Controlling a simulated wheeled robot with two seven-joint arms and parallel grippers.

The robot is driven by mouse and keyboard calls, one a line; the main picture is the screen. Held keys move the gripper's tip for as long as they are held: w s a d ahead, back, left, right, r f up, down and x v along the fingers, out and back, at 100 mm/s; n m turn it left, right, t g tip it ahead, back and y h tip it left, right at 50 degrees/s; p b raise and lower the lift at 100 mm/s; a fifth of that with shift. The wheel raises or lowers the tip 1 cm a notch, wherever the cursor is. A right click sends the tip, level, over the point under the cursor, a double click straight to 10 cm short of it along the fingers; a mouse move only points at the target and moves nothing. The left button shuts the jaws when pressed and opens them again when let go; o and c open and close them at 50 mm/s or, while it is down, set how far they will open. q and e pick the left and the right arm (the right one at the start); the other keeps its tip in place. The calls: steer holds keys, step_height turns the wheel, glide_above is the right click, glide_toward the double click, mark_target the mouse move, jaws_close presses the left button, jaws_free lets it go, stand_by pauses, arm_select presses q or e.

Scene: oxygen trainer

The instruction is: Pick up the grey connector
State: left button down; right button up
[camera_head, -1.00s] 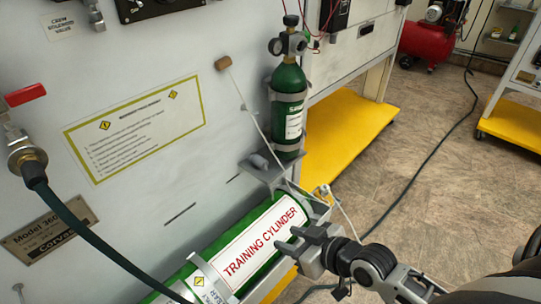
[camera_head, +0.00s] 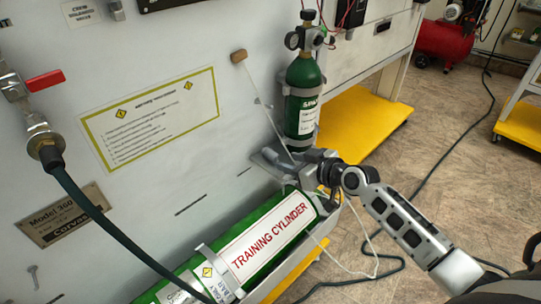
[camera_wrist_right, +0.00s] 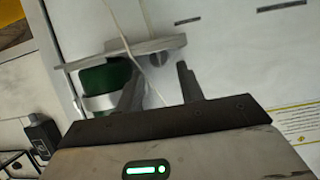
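The grey connector (camera_head: 268,157) appears as a small grey piece at the bracket below the small green cylinder, partly hidden by my right gripper. In the right wrist view a rounded grey piece (camera_wrist_right: 174,60), which may be the connector, shows at the bracket's edge. My right gripper (camera_head: 290,163) is at the bracket, close to the connector in the head view. In the right wrist view the right gripper (camera_wrist_right: 158,70) has its two fingers apart, with a thin cord but no held object between them. My left gripper is not in view.
The small green cylinder (camera_head: 302,92) stands upright above the bracket. The large green training cylinder (camera_head: 262,240) lies below. A thin white cord (camera_head: 265,110) hangs from a wooden toggle (camera_head: 239,56). A dark hose (camera_head: 105,226) crosses the panel at left.

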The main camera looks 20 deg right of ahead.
mark_target(277, 158)
steer(key=shift+x, duration=2.8)
steer(key=shift+r, duration=0.1)
steer(key=c, duration=0.7)
